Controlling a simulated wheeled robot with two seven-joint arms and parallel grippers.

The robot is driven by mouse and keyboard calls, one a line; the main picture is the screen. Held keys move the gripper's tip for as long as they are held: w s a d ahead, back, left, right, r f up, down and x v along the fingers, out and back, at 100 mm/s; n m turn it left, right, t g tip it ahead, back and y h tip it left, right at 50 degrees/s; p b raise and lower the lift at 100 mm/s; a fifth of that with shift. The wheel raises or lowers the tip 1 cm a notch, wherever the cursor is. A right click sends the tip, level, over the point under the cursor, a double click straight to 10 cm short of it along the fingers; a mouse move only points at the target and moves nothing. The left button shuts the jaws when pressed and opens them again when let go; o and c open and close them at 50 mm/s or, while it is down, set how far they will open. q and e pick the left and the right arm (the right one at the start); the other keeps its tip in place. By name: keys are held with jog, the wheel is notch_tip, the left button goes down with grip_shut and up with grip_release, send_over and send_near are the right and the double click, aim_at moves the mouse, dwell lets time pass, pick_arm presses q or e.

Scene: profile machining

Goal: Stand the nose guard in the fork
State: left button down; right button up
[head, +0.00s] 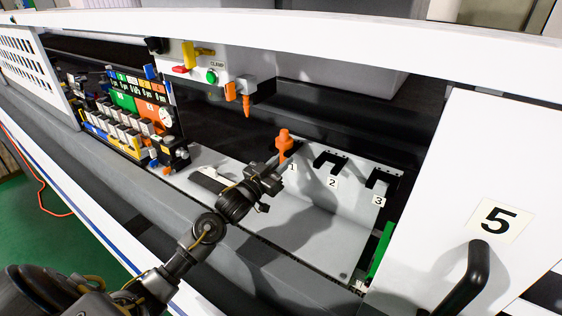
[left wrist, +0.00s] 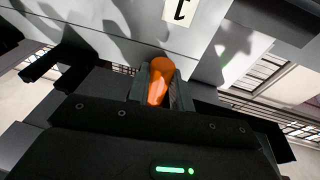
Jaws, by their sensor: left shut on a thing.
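The orange nose guard (head: 285,141) stands roughly upright at the fork marked 1, at the left end of the pale rack. My left gripper (head: 280,160) is shut on it, reaching in from the lower left. In the left wrist view the nose guard (left wrist: 158,80) shows between the fingers, just below the number label (left wrist: 182,10). The fork at 1 is mostly hidden behind the gripper and the guard, so I cannot tell whether the guard is seated in it. My right gripper is not in view.
Black forks 2 (head: 330,160) and 3 (head: 380,178) are empty on the same rack. Another orange pointed piece (head: 246,105) hangs under the clamp panel (head: 214,66). A block of gauges and buttons (head: 125,110) stands left. The white door marked 5 (head: 480,190) closes off the right.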

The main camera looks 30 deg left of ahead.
pick_arm(q)
jog(key=c, duration=1.2)
grip_release()
jog(key=shift+o, duration=0.2)
jog(key=b+v, duration=0.3)
jog(key=v, duration=0.7)
jog(key=shift+s+b, duration=0.3)
jog(key=shift+s, duration=0.1)
